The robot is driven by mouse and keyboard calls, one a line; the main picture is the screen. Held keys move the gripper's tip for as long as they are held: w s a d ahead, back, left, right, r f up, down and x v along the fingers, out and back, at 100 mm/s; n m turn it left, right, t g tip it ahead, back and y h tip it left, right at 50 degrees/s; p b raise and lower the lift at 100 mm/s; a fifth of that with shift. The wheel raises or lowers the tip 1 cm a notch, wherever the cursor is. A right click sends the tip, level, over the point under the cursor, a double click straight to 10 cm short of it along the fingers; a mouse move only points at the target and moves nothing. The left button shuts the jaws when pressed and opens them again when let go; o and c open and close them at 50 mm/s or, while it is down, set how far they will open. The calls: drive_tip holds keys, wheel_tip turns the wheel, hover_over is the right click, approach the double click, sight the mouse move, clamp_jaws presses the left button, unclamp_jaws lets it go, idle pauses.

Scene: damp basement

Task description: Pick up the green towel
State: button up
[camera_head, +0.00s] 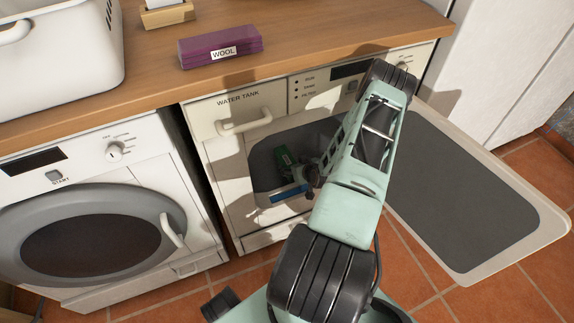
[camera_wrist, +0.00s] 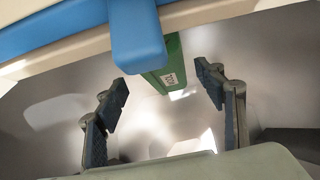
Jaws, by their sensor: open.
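The green towel (camera_head: 287,158) is inside the open dryer-like machine with the water tank drawer, partly hidden by my arm and gripper in the head view. In the wrist view the green towel (camera_wrist: 172,68) shows as a narrow green block with a small white label, partly covered by a blue thing. My gripper (camera_head: 311,176) reaches into the machine opening. In the wrist view my gripper (camera_wrist: 163,88) is open, its two fingers apart, with the towel's labelled end near the gap between the fingertips. Nothing is seen held.
The blue thing (camera_head: 289,193) lies at the opening's lower rim; in the wrist view it (camera_wrist: 137,38) crosses the beige rim. The machine's door (camera_head: 470,200) stands open at right. A closed washer (camera_head: 90,235) is at left. A purple WOOL box (camera_head: 220,46) sits on the wooden counter (camera_head: 150,85).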

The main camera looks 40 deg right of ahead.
sight(288, 163)
drive_tip(key=b+x, duration=0.1)
drive_tip(key=x, duration=0.1)
drive_tip(key=b+x, duration=0.1)
drive_tip(key=x, duration=0.1)
drive_tip(key=b+x, duration=0.1)
drive_tip(key=x, duration=0.1)
drive_tip(key=shift+w+a, duration=0.25)
drive_tip(key=shift+w, duration=0.05)
drive_tip(key=shift+c, duration=0.2)
drive_tip(key=c, duration=1.3)
